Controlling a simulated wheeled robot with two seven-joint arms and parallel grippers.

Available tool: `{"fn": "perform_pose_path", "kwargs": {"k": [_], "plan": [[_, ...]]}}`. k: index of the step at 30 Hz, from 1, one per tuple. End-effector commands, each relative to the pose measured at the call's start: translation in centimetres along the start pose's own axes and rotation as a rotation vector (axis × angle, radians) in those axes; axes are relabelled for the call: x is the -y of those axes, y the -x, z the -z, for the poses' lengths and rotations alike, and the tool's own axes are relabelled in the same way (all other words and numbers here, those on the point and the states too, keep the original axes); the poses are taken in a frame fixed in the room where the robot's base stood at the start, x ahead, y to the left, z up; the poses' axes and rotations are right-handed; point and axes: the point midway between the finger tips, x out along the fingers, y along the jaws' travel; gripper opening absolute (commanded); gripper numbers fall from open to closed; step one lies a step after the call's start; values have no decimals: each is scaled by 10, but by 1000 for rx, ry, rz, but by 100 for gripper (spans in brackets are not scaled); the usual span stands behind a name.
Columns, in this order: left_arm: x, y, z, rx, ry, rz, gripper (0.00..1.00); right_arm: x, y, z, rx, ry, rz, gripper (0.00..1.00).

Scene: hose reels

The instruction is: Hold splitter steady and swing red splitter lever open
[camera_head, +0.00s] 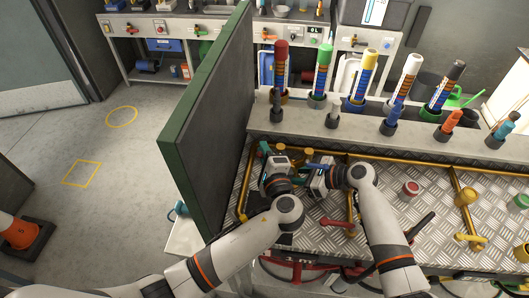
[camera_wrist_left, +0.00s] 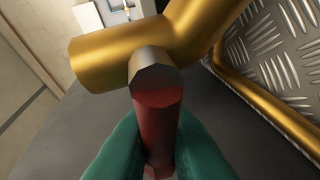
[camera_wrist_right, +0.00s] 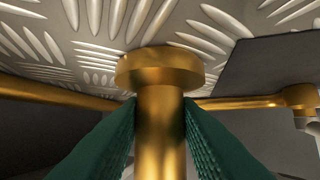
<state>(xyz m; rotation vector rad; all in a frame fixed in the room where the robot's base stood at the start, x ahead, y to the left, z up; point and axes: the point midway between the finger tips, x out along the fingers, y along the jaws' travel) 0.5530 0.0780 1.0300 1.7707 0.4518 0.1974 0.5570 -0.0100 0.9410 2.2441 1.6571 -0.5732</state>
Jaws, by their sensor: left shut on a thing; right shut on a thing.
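The brass splitter (camera_wrist_left: 115,62) is close up in the left wrist view, with a thick branching body and a grey hub. Its red lever (camera_wrist_left: 160,112) comes from the hub towards the camera. My left gripper (camera_head: 266,148) is shut on the red lever between its green fingers. In the right wrist view a brass post of the splitter (camera_wrist_right: 160,125) with a round collar meets the tread plate. My right gripper (camera_head: 308,155) is shut on this post. In the head view my own grippers and wrists largely hide the splitter and its lever.
A green-edged dark panel (camera_head: 205,115) stands close to the left of my left arm. Behind the grippers is a ledge (camera_head: 355,130) with several coloured nozzles. Brass pipes (camera_head: 460,180) and a red-topped fitting (camera_head: 409,190) are on the tread plate to the right.

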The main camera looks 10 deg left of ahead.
Motion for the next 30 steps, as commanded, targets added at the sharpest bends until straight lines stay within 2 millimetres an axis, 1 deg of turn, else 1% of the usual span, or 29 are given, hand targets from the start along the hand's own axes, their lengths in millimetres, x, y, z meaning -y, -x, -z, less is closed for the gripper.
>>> {"fn": "perform_pose_path", "kwargs": {"k": [14,30], "plan": [[-18,4,0,-91,-405,-168,0,-2,1,-1,2,-1,-5,16],[-35,12,-10,-192,-867,-362,0,-2,1,-2,5,-1,-5,16]]}}
